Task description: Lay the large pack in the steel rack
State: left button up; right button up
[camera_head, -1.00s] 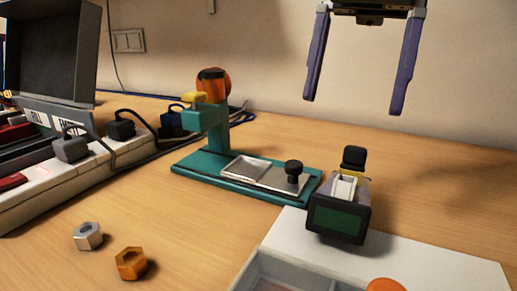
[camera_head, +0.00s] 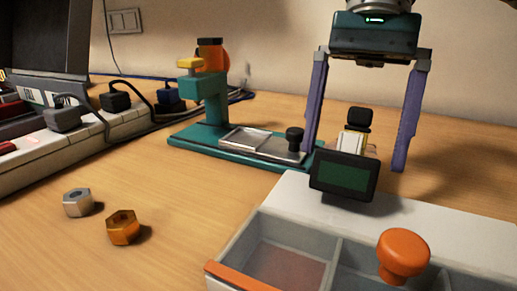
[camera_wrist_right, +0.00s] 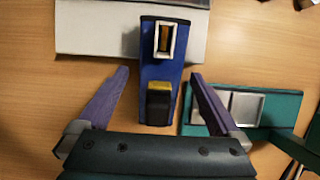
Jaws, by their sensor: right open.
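My right gripper (camera_head: 354,158) is open, with its purple fingers on either side of a small device with a dark screen (camera_head: 344,177). In the right wrist view, its fingertips (camera_wrist_right: 159,73) flank the device's blue body (camera_wrist_right: 158,88); no grip shows. The device carries a black block with a yellow band (camera_wrist_right: 159,102) and a white-framed slot. I cannot tell whether that block is the large pack. A dark grey case with label plates (camera_head: 45,94) stands at far left, cut by the frame; I cannot tell whether it is the steel rack. My left gripper is not in view.
A teal stand (camera_head: 208,100) with a metal plate is left of the device. A white compartmented box (camera_head: 450,232) with an orange knob (camera_head: 403,252) is in front. A power strip (camera_head: 85,145) with plugs is at left. Two nuts (camera_head: 77,203) (camera_head: 123,228) lie on open table.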

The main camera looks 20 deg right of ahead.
grip_shut()
dwell(0.7)
